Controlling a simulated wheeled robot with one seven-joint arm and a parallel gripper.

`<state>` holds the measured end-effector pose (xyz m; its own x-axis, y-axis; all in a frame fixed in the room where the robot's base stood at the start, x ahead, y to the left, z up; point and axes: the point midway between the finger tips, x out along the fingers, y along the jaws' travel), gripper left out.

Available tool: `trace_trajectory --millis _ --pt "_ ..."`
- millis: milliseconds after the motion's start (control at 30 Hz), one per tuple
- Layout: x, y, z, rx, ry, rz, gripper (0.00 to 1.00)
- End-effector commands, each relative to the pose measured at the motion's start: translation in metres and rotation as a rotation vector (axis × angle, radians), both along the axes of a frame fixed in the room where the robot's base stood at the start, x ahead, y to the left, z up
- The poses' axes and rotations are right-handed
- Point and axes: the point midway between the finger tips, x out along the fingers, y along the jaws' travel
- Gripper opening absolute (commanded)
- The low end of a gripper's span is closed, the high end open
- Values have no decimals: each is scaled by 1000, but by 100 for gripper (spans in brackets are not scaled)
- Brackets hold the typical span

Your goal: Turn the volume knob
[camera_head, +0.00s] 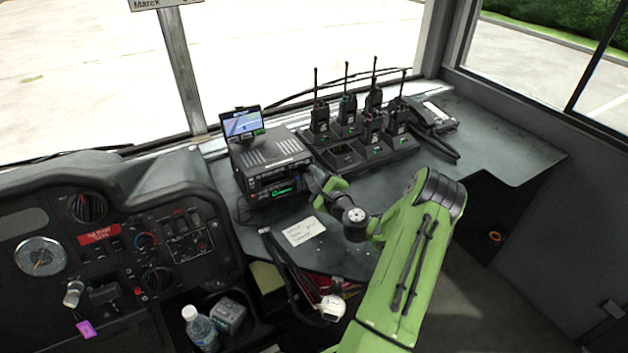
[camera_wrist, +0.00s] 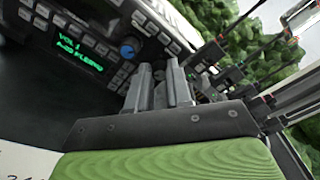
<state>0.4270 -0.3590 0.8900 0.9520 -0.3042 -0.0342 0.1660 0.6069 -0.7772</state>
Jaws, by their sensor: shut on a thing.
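The radio unit (camera_head: 270,165) sits on the grey dash counter, its lit green display facing me. In the wrist view its front panel shows the green display (camera_wrist: 78,45), reading "VOL 1" on top with a second line below. A blue knob (camera_wrist: 128,47) sits on the panel between rows of buttons, left of my fingers and apart from them. My gripper (camera_wrist: 160,75) is at the right end of the radio front, shut on a small dark knob there, which the fingers mostly hide. In the head view my gripper (camera_head: 316,182) reaches the radio's right front corner.
A small screen (camera_head: 242,123) stands behind the radio. A charger rack (camera_head: 372,155) with several handheld radios and a phone handset (camera_head: 432,116) stand to the right. A paper note (camera_head: 304,231) lies in front. A bottle (camera_head: 200,328) stands lower left.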

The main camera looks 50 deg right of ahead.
Motion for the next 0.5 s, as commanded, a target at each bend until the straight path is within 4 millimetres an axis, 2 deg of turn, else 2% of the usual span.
trace_trajectory --millis 500 --pt "0 0 -2 -101 37 1 0"
